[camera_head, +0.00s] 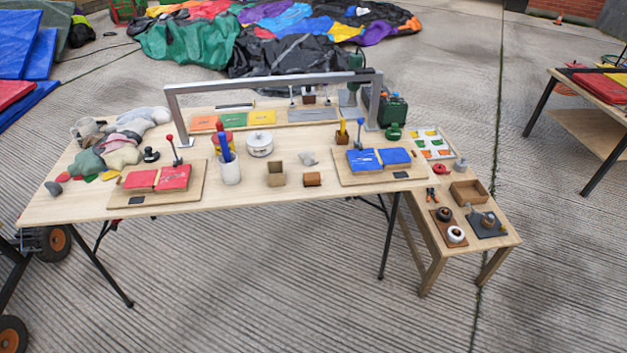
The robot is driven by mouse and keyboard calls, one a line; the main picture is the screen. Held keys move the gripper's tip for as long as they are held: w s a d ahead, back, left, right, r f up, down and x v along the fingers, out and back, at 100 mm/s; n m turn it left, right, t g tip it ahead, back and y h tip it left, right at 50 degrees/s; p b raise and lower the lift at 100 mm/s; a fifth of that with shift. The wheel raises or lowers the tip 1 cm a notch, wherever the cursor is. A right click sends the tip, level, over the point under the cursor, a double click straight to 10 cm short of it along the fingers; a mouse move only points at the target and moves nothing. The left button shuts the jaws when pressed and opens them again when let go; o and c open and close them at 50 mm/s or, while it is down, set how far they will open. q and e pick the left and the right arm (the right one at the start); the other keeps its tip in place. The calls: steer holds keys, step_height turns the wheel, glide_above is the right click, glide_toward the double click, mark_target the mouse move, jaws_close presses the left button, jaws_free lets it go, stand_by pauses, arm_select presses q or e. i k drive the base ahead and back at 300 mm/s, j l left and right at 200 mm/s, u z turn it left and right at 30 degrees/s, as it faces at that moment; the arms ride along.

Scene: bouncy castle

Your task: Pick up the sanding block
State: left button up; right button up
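Two small blocks stand near the front middle of the long wooden table (240,192). One is a small orange-brown block (312,179) with a darker top, which looks most like a sanding block. The other is a taller tan, box-like block (275,175) just left of it. I cannot tell for certain which is the sanding block. Both rest on the tabletop with nothing on them. Neither of my grippers is in view.
A white cup with tools (230,172) and a round white pot (259,144) stand left of the blocks. Boards with red pads (157,177) and blue pads (379,159) flank them. A metal frame (270,81) spans the table's back. A lower bench (437,232) adjoins right.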

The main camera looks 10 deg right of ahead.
mark_target(312, 179)
steer(key=i+j+z, duration=0.2)
steer(key=i+j, duration=0.2)
steer(key=i+j+z, duration=0.25)
steer(key=i+j, duration=0.2)
steer(key=i+j+z, duration=0.2)
steer(key=i+j, duration=0.15)
steer(key=j, duration=0.15)
